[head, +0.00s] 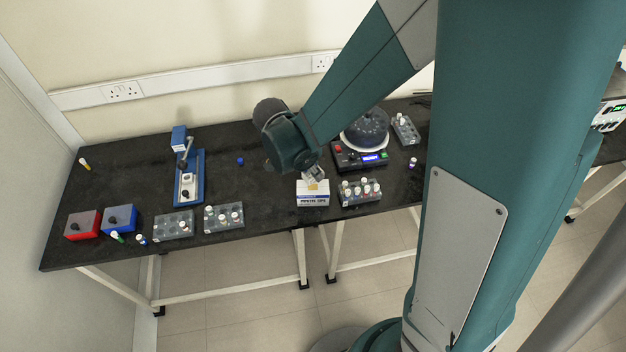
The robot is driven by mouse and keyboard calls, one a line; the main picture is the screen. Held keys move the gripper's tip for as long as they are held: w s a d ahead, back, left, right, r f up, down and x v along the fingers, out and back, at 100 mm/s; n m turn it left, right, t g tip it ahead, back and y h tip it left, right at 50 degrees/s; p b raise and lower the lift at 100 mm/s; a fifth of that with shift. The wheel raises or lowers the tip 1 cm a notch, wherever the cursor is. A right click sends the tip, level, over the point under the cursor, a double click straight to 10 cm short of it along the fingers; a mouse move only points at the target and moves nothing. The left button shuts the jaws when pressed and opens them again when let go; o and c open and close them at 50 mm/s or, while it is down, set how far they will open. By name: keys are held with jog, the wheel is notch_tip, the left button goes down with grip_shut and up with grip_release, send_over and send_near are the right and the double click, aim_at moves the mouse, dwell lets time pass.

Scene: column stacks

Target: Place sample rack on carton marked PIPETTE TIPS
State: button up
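A small white and blue carton (313,200) with lettering on its front stands near the table's front edge. The print is small but fits PIPETTE TIPS. My gripper (314,178) points down just over the carton's top, small and partly hidden by my arm. I cannot tell whether its fingers are open or shut, and no rack shows in it. Other racks stand to the left (224,224), farther left (174,233) and at the back right (404,134).
A round dark device (358,157) with a lit display stands behind the right-hand rack. A blue stand (188,185), a red box (82,225) and a blue box (119,219) are on the left. Loose tubes lie nearby. The table between the blue stand and the carton is mostly clear.

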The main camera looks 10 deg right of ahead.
aim_at(313, 179)
jog(key=shift+f, duration=0.35)
jog(key=shift+f, duration=2.1)
jog(key=shift+f+b, duration=0.15)
jog(key=shift+b, duration=0.3)
jog(key=o, duration=0.9)
jog(key=shift+r, duration=0.2)
jog(key=p+v, duration=0.1)
jog(key=v, duration=1.1)
jog(key=shift+p, duration=0.35)
jog(key=shift+s, duration=0.1)
